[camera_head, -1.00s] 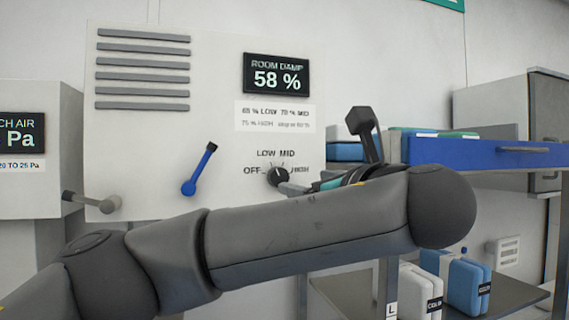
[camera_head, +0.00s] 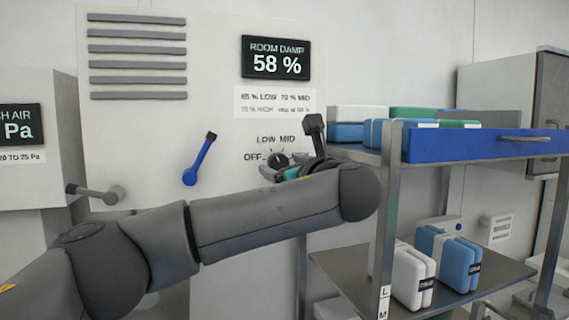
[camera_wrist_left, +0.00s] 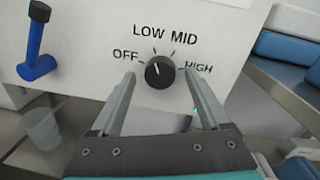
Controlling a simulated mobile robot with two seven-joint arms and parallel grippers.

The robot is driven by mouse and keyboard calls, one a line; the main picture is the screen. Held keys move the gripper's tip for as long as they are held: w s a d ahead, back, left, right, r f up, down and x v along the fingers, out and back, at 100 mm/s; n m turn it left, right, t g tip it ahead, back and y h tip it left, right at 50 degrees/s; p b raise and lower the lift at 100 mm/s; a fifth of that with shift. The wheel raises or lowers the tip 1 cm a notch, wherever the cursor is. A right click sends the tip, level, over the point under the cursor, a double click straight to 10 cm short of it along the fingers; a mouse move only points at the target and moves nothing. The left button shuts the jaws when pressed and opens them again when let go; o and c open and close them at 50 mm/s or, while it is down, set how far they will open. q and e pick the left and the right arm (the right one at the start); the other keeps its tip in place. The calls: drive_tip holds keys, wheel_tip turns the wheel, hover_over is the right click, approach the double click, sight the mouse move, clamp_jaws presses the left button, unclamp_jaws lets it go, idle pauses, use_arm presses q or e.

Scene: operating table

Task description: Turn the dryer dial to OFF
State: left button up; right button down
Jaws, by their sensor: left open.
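The dryer dial (camera_head: 277,160) is a round black knob on the white panel, with OFF to its left, LOW and MID above and HIGH to its right. It also shows in the left wrist view (camera_wrist_left: 159,72). A small pale mark is on its face, but I cannot tell surely which label it points at. My left gripper (camera_wrist_left: 159,76) is open, its fingertips on either side of the dial; I cannot tell whether they touch it. In the head view the gripper (camera_head: 276,174) is just below the dial, partly hidden by my arm. My right gripper is not in view.
A blue lever (camera_head: 200,160) is on the panel left of the dial. A display (camera_head: 276,58) reads ROOM DAMP 58 %. A grey lever (camera_head: 95,193) is farther left. A shelf rack (camera_head: 392,200) with a blue drawer (camera_head: 470,146) and several packs stands close to my arm's right.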

use_arm(q)
clamp_jaws()
idle(0.6)
drive_tip(key=shift+f+n+b, duration=0.15)
drive_tip(key=shift+n+b, duration=0.75)
drive_tip(key=shift+n, duration=0.2)
drive_tip(key=shift+n+b, duration=0.8)
drive_tip(key=shift+n, duration=0.4)
drive_tip(key=shift+n+h+b, duration=0.3)
drive_tip(key=shift+n+b, duration=0.3)
drive_tip(key=shift+n, duration=0.6)
drive_tip(key=shift+n+b, duration=0.55)
drive_tip(key=shift+n, duration=0.75)
drive_tip(key=shift+r, duration=0.2)
